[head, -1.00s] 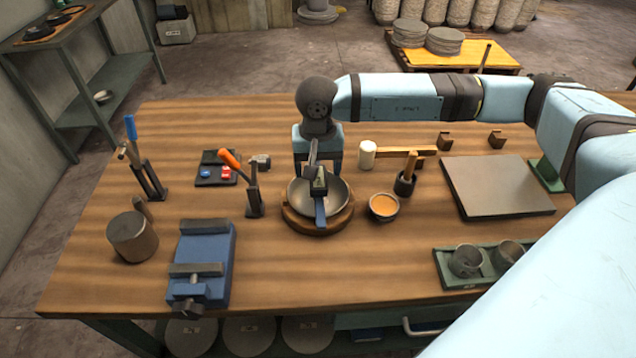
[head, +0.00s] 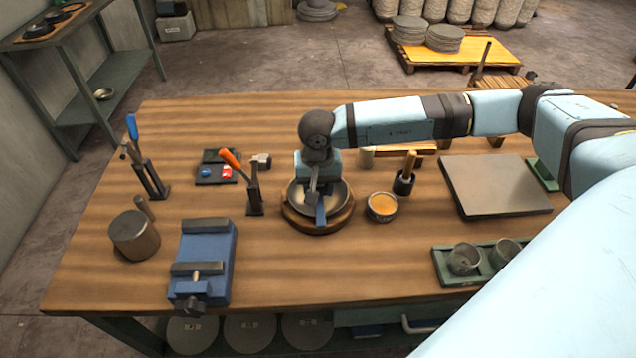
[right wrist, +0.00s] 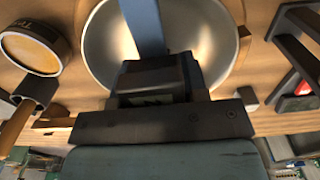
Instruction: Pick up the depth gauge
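The depth gauge seems to be the tool with a blue strip (head: 321,210) lying across the metal bowl (head: 340,193), which sits on a round wooden base (head: 292,222). My right gripper (head: 313,192) points down over the bowl at the gauge. In the right wrist view the blue strip (right wrist: 143,25) runs over the bowl (right wrist: 205,45), away from a dark block (right wrist: 158,75) at the gripper. The fingertips are hidden or merge with dark parts, so I cannot tell whether they grip it. My left gripper is out of view.
An orange-filled cup (head: 382,207) stands right of the bowl; an orange-handled tool in a stand (head: 253,188) stands left. A blue vise (head: 203,260), a metal cylinder (head: 134,235) and a grey slab (head: 495,185) are farther out. The front middle of the table is clear.

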